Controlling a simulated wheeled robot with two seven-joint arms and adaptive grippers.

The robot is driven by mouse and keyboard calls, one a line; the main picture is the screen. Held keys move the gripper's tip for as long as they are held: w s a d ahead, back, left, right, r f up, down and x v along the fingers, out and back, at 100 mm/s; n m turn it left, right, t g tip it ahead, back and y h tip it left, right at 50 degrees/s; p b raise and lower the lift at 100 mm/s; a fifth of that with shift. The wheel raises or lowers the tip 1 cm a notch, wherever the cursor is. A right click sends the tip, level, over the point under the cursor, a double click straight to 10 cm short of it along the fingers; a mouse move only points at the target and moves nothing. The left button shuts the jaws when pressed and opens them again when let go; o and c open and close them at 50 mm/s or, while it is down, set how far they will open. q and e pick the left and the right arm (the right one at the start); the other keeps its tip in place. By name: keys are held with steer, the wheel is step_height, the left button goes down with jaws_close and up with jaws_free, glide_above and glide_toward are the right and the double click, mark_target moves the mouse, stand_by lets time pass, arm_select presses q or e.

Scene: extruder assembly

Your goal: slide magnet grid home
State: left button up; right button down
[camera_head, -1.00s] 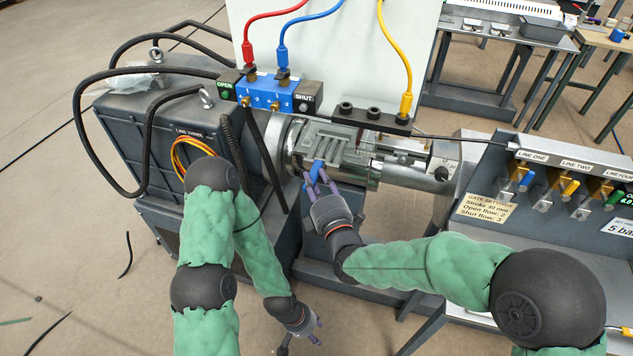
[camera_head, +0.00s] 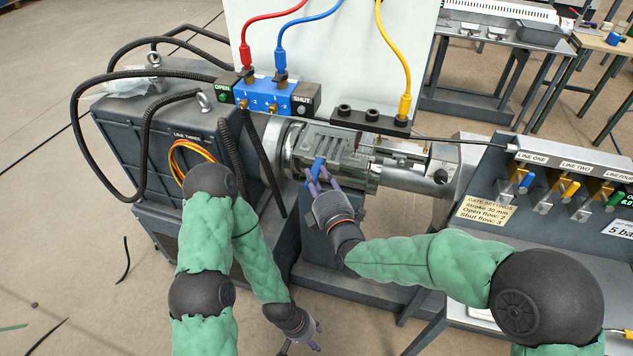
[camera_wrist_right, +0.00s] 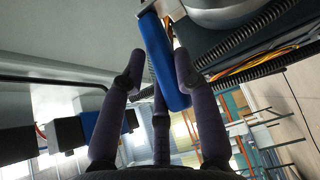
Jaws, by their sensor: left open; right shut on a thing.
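The magnet grid (camera_head: 338,146) is a set of grey parallel bars lying in the opening on top of the steel extruder throat. Its blue handle (camera_head: 317,168) points toward me. My right gripper (camera_head: 321,182) is shut on the blue handle. In the right wrist view the blue handle (camera_wrist_right: 163,62) runs between the purple fingers, and its far end meets a metal part. How deep the grid sits in its housing is hard to tell. My left gripper (camera_head: 314,338) is open and empty, low in front of the machine, well away from the grid.
A black bar (camera_head: 368,119) sits behind the grid. The LINE THREE cabinet (camera_head: 150,160) is left; a valve panel (camera_head: 560,190) is right.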

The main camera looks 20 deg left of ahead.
mark_target(324, 160)
steer(key=shift+w+d+r+b, duration=0.1)
steer(key=shift+w+b, duration=0.45)
steer(key=shift+w, duration=1)
steer(key=shift+w+d+b, duration=0.1)
steer(key=shift+w+b, duration=0.4)
steer(key=shift+w, duration=2.3)
steer(key=c, duration=0.9)
jaws_free()
steer(key=shift+o, duration=0.2)
steer(key=v, duration=1.2)
steer(key=s+d+f+m+g+h+p, duration=0.1)
steer(key=d+f+m+g+h, duration=0.2)
steer(key=f, duration=0.4)
steer(key=s+d+f+m+g+p, duration=0.1)
steer(key=d+f+m, duration=0.35)
steer(key=f, duration=0.35)
steer(key=s+d+f+m+g+h+p, duration=0.1)
steer(key=d+f+m+g+h, duration=0.15)
steer(key=f+m, duration=0.35)
steer(key=s+d+f+m+g+p, duration=0.2)
steer(key=s+f+m, duration=0.4)
steer(key=s, duration=0.4)
steer(key=s+d+f+m+g+p, duration=0.2)
steer(key=s+d+f+m+g, duration=0.3)
steer(key=s+f, duration=0.4)
steer(key=shift+s+d+f+m+g, duration=0.25)
steer(key=shift+s+m+g, duration=0.3)
steer(key=shift+s+m, duration=0.45)
